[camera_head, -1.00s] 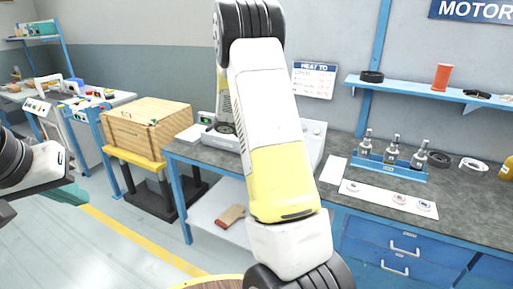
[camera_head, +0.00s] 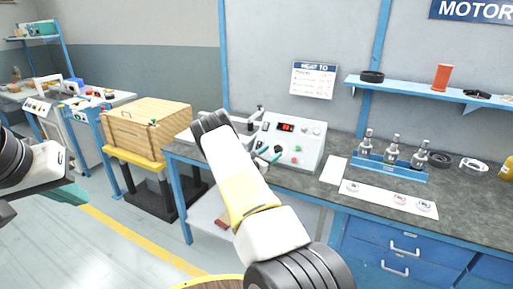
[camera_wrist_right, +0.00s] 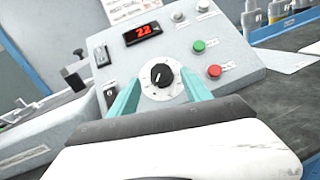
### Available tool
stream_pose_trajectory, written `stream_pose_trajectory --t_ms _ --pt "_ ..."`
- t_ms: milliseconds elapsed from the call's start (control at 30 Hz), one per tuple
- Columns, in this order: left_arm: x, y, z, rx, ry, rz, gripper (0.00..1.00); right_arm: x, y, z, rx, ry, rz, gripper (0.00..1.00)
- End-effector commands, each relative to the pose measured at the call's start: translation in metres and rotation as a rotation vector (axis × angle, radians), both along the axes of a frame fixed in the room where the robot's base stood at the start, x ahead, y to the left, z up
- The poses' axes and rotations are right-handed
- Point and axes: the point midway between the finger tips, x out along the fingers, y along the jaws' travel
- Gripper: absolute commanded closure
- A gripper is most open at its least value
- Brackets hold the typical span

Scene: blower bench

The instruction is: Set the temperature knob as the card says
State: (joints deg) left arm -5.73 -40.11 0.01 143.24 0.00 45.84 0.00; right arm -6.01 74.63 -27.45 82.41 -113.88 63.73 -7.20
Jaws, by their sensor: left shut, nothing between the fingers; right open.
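The temperature knob (camera_wrist_right: 162,76) is black with a white pointer on a round white dial, on the sloped front of a pale control box (camera_head: 305,146). My right gripper (camera_head: 268,152) is at that front. In the right wrist view its teal fingers are open, one on each side of the knob; I cannot tell whether they touch it. The red display (camera_wrist_right: 143,33) appears to read 22. The card (camera_head: 313,80), headed "HEAT TO", hangs on the wall; its smaller lines are too small to read. My left gripper (camera_head: 68,192) is shut and empty at the left edge.
A green button (camera_wrist_right: 198,46), a red button (camera_wrist_right: 214,71) and a small grey knob (camera_wrist_right: 178,16) sit near the temperature knob. A black switch (camera_wrist_right: 102,56) is left of it. A blue rack of metal tools (camera_head: 392,170) stands right of the box. A wooden crate (camera_head: 146,128) is at the left.

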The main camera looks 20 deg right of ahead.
Motion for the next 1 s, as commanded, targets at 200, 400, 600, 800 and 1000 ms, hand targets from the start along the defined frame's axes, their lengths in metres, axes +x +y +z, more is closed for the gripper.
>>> stream_pose_trajectory --t_ms 200,400,600,800,1000 --pt "0.000 0.000 0.000 0.000 0.000 0.000 1.00 0.012 -0.024 -0.001 0.001 0.001 -0.001 0.43" --pt "0.000 0.000 0.000 0.000 0.000 0.000 1.00 0.015 -0.028 0.000 0.000 0.001 0.000 0.43" --pt "0.000 0.000 0.000 0.000 0.000 0.000 1.00 0.015 -0.028 0.000 0.001 0.001 -0.001 0.53" --pt "0.000 0.000 0.000 0.000 0.000 0.000 1.00 0.015 -0.028 0.000 0.001 0.001 -0.001 0.92" --pt "0.000 0.000 0.000 0.000 0.000 0.000 1.00 0.015 -0.028 0.000 0.004 -0.002 -0.005 1.00"
